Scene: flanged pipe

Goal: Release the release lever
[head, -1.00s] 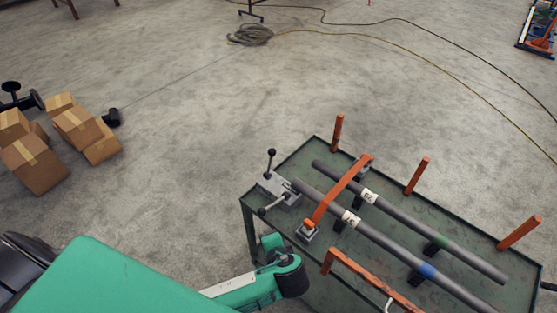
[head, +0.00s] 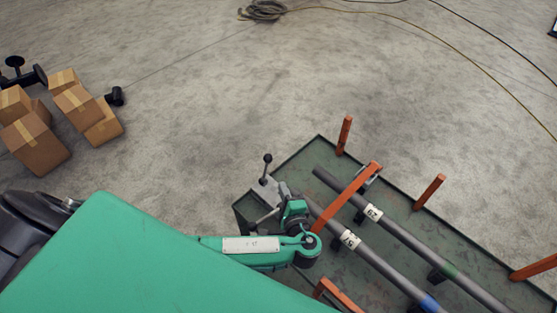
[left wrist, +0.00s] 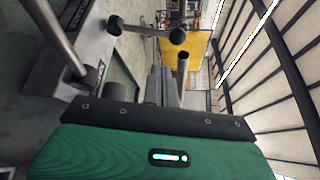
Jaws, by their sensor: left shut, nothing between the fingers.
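A clamp with a grey metal block (head: 262,192) sits at the left corner of the green cart. One lever with a black ball knob (head: 267,159) stands upright from it. A second, lower lever (head: 266,216) points down-left beside my arm. I cannot tell which is the release lever. My left gripper (head: 282,197) is at the clamp, shut and empty, partly hidden by my wrist. In the left wrist view its shut fingers (left wrist: 163,84) point toward a light bar with dark round ends (left wrist: 147,31). Contact cannot be judged. My right gripper is out of view.
Two grey pipes (head: 385,259) lie on the green cart (head: 322,147) under an orange bar (head: 345,196). Orange posts (head: 429,191) stand along its far edge. Cardboard boxes (head: 38,145) sit on the floor at left.

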